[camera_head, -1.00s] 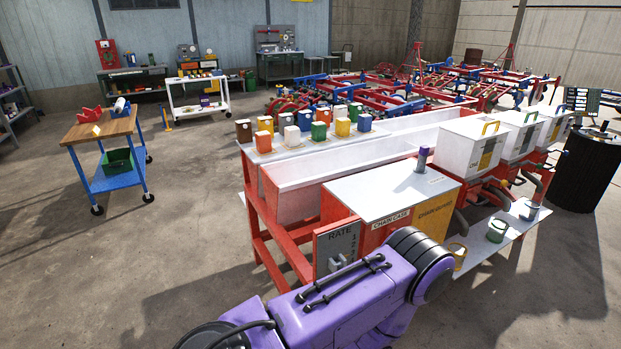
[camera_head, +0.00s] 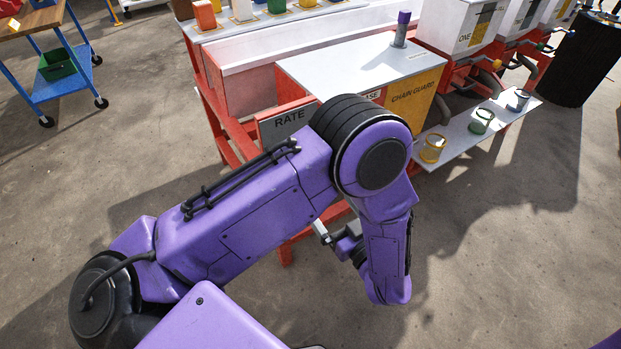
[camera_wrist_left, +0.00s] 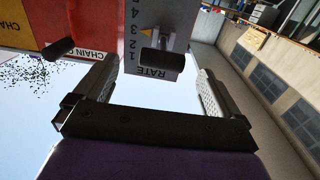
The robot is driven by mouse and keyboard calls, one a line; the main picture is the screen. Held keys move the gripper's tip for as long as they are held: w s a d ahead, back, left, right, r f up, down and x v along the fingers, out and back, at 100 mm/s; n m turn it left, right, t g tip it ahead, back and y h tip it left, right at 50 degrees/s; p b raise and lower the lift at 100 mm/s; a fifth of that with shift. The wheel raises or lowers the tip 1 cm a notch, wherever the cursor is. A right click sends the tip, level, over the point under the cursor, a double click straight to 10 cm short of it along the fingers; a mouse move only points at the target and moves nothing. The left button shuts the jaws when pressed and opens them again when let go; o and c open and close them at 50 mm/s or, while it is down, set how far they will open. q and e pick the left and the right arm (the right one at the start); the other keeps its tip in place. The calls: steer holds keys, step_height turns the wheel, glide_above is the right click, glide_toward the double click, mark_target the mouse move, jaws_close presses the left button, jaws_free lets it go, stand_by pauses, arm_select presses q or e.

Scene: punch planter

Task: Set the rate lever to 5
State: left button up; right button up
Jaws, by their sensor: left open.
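The grey rate plate (camera_head: 284,122) stands at the near end of the machine, mostly hidden behind my left arm in the head view. In the left wrist view the rate plate (camera_wrist_left: 176,40) is upside down, with numbers 1 to 4 readable. In the head view the left gripper (camera_head: 322,232) is partly hidden by my forearm. My right gripper is out of view.
A chain guard box (camera_head: 412,95) adjoins the rate plate. A second dark knob (camera_wrist_left: 57,47) shows on the left of the wrist view. A shelf (camera_head: 462,135) with small cups sits at right. The floor in front is clear.

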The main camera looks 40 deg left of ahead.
arm_select(q)
steer(key=shift+n+g, duration=0.3)
steer(key=shift+g, duration=0.1)
steer(key=x, duration=0.3)
steer(key=b+x, duration=0.1)
steer(key=x, duration=0.2)
steer(key=b+x, duration=0.1)
steer(key=x, duration=0.2)
steer(key=shift+a+r, duration=0.35)
steer(key=shift+a, duration=0.1)
